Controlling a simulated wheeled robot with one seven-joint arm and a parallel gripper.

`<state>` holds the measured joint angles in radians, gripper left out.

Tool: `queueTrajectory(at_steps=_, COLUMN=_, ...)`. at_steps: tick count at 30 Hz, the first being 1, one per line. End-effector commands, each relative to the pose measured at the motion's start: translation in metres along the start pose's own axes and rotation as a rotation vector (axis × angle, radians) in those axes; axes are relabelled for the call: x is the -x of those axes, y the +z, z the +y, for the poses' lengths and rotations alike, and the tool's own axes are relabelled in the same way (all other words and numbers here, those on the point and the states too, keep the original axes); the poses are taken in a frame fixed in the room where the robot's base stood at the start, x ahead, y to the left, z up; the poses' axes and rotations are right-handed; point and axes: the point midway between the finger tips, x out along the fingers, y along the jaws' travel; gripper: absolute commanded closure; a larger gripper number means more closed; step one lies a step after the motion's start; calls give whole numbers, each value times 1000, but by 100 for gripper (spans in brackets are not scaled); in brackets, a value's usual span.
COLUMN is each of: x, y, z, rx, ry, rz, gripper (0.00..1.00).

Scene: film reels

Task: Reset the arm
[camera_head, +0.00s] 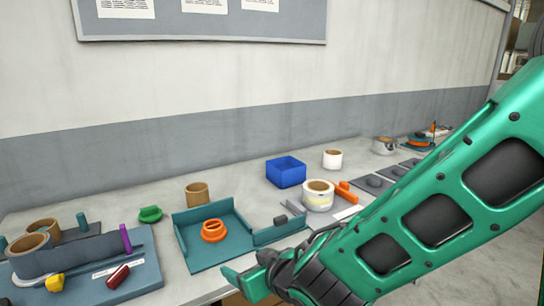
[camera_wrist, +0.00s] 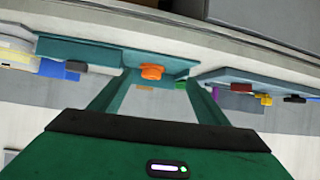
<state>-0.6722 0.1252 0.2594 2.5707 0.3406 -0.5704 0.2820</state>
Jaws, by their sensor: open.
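My green arm reaches in from the right in the head view, with my gripper (camera_head: 250,284) low in front of the table's near edge. In the wrist view my gripper (camera_wrist: 160,90) has its two fingers spread apart with nothing between them. Beyond the fingers, an orange ring-shaped piece (camera_head: 214,230) sits in a teal open tray (camera_head: 190,256). The wrist view also shows the orange piece (camera_wrist: 151,72) and the tray (camera_wrist: 80,48). Part of the gripper is hidden behind my arm in the head view.
Left of the tray is a blue-grey fixture (camera_head: 140,273) with brown rolls (camera_head: 30,244). A brown ring (camera_head: 197,193), green piece (camera_head: 150,214), blue box (camera_head: 286,171), and pale tape roll (camera_head: 318,196) stand behind or beside the tray. A wall (camera_head: 120,150) closes the back.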

Motion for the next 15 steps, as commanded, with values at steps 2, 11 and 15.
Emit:
queueTrajectory(at_steps=2, x=6, y=1, z=21, rx=-13, ry=40, rz=-19, gripper=31)
queueTrajectory(at_steps=11, x=36, y=22, z=122, rx=-99, ry=236, rz=-165, gripper=31)
queueTrajectory(at_steps=15, x=78, y=47, z=193, rx=-195, ry=375, rz=-291, gripper=31)
